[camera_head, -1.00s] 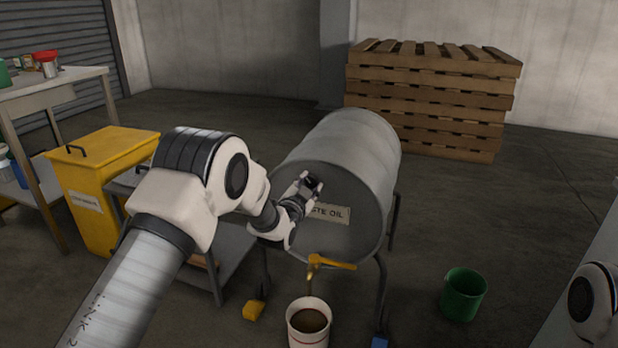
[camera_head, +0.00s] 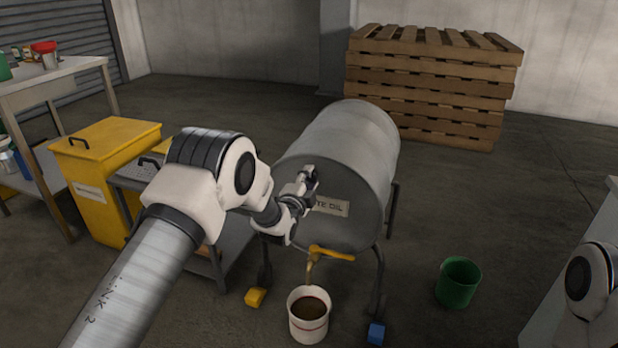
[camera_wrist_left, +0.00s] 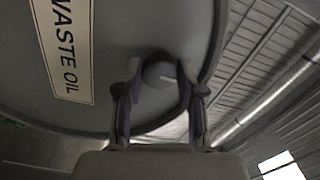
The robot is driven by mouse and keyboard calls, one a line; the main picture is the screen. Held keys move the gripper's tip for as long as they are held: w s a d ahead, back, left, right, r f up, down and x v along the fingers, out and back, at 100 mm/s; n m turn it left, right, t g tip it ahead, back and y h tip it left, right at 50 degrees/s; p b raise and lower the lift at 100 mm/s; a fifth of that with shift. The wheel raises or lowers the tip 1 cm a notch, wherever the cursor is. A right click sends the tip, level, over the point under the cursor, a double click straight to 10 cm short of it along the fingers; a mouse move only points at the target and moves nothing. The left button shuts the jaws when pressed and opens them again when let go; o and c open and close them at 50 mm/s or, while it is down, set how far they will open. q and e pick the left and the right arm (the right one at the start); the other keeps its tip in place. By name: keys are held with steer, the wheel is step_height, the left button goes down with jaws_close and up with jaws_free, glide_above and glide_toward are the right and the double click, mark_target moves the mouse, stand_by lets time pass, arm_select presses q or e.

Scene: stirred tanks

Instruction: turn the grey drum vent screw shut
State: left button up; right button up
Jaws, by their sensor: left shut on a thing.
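The grey drum (camera_head: 352,145) lies on its side on a dark stand, its WASTE OIL label facing me. My left gripper (camera_head: 312,174) is at the upper part of the drum's front face. In the left wrist view my left gripper (camera_wrist_left: 160,72) is shut on the round grey vent screw (camera_wrist_left: 158,74), one finger on each side. A pale line marks the screw's face. In the head view the gripper hides the screw. My right gripper is out of view.
A yellow tap (camera_head: 328,253) sits low on the drum above a white bucket (camera_head: 308,328) holding brown liquid. A green bucket (camera_head: 459,282) stands at right. A yellow bin (camera_head: 95,205) and a workbench (camera_head: 50,82) are at left; pallets (camera_head: 430,85) are behind.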

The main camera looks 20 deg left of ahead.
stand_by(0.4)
arm_select(q)
steer(key=o, duration=1.1)
steer(key=shift+o, duration=0.2)
steer(key=shift+s, duration=0.1)
steer(key=s, duration=1.1)
steer(key=shift+s+a, duration=0.2)
steer(key=shift+s, duration=0.2)
